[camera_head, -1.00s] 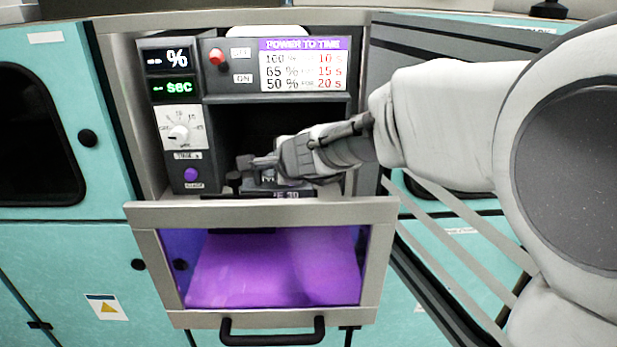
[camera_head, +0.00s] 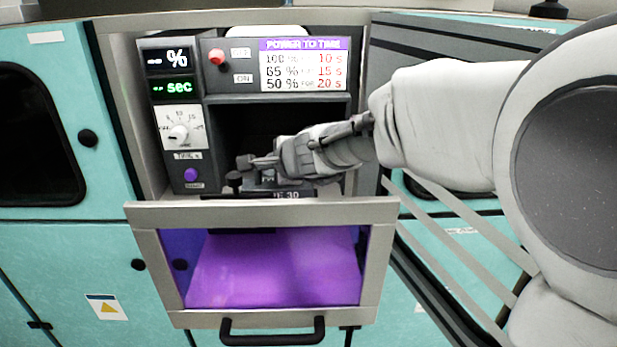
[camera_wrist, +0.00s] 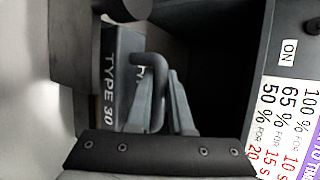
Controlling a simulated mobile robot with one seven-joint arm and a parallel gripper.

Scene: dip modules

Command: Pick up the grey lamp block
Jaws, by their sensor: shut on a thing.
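The grey lamp block (camera_head: 290,193) sits in the dark open bay of the machine, just behind the top edge of the drawer-like front. Its label ends in "30" in the head view. In the wrist view the block (camera_wrist: 112,88) reads "TYPE 30" and has a dark bent handle (camera_wrist: 155,68). My gripper (camera_head: 262,163) reaches in from the right and is shut on the lamp block at its handle. In the wrist view my gripper's fingers (camera_wrist: 168,98) are at the handle. The exact contact and the block's underside are hidden.
A control panel (camera_head: 173,65) with a dial and a purple button stands left of the bay. A power-to-time chart (camera_head: 303,65) is above it. The framed front with a purple window (camera_head: 270,275) and black handle (camera_head: 272,335) lies below. An open door (camera_head: 440,60) is at right.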

